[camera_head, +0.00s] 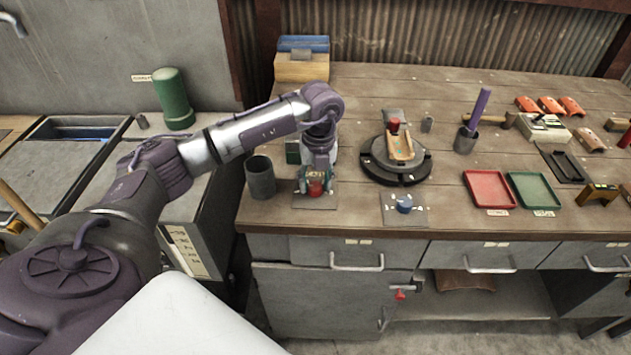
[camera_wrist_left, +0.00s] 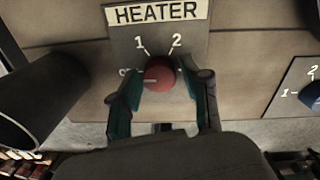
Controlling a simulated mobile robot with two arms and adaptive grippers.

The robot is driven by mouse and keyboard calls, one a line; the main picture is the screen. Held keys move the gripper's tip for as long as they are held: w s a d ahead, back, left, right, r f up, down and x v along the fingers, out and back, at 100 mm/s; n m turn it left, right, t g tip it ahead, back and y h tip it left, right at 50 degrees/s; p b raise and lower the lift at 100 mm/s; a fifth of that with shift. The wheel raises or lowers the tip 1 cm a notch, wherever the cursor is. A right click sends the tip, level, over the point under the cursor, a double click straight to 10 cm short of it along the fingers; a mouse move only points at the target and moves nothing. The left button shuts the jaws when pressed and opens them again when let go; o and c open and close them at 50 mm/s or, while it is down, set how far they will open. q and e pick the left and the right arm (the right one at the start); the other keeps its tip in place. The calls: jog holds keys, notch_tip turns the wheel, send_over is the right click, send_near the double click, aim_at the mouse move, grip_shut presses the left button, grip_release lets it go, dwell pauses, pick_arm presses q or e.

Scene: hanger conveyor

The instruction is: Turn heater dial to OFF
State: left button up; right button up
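The red heater dial (camera_wrist_left: 159,73) sits on a grey plate (camera_wrist_left: 190,38) labelled HEATER, with marks 1 and 2 above it. Its white pointer line faces left, towards a mark that is partly covered by a finger. In the head view the red dial (camera_head: 316,187) shows at the front left of the workbench. My left gripper (camera_wrist_left: 161,76) reaches down over it, with a teal fingertip close against each side of the dial. It appears shut on the dial. My right gripper is not in view.
A dark cup (camera_head: 260,178) stands just left of the dial, close to my gripper. A blue dial (camera_head: 404,204) on its own plate lies to the right. A round turntable (camera_head: 379,172) is behind it. Red (camera_head: 489,189) and green trays lie farther right.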

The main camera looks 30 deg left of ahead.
aim_at(318, 185)
pick_arm(q)
jog(key=shift+o, duration=0.5)
notch_tip(318, 185, up, 12)
jog(key=shift+w+d, duration=0.15)
jog(key=shift+d, duration=0.05)
dwell(0.4)
